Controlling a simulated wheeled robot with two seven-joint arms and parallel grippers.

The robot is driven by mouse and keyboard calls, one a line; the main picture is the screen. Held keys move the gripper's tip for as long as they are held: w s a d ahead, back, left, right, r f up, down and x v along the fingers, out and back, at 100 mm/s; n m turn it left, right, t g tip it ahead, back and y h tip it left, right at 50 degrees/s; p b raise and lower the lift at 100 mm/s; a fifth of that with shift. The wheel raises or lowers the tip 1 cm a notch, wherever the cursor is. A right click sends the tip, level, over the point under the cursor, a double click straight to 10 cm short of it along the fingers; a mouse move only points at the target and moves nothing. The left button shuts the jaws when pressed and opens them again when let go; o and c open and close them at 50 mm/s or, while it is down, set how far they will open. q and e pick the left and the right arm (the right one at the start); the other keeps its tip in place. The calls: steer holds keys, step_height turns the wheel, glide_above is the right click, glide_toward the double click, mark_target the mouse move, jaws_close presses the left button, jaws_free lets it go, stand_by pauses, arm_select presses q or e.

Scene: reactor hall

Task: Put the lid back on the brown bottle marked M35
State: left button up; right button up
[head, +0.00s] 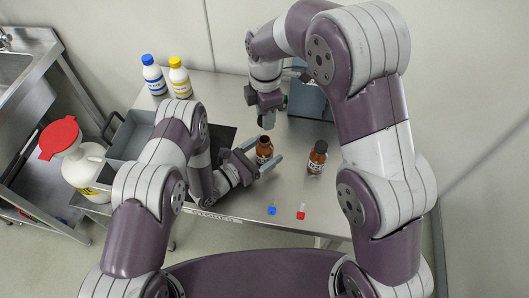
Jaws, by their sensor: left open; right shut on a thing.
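A brown bottle (264,146) with an open neck and a white label stands upright on the steel table; its marking is too small to read. My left gripper (265,158) is open, with one finger on either side of this bottle; contact cannot be told. My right gripper (267,120) points down just above the bottle's mouth. It is shut on a small dark thing, seemingly the lid, mostly hidden by the fingers. A second brown bottle (317,157) with a dark lid stands to the right, its label also unclear.
Blue-capped (153,76) and yellow-capped (179,78) white bottles stand at the back left. A grey tray (114,142) is at left. A blue-grey box (309,101) stands behind. Small blue (272,210) and red (301,212) items lie near the front edge. A red-topped white jug (86,171) is at far left.

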arm_select(q)
steer(key=shift+d, duration=0.1)
steer(key=c, duration=1.5)
arm_select(e)
glide_above(265, 139)
steer(key=shift+f, duration=2.5)
steer(key=shift+f, duration=0.1)
steer(key=shift+f, duration=0.8)
arm_select(q)
jaws_close()
arm_select(e)
steer(key=shift+f, duration=0.55)
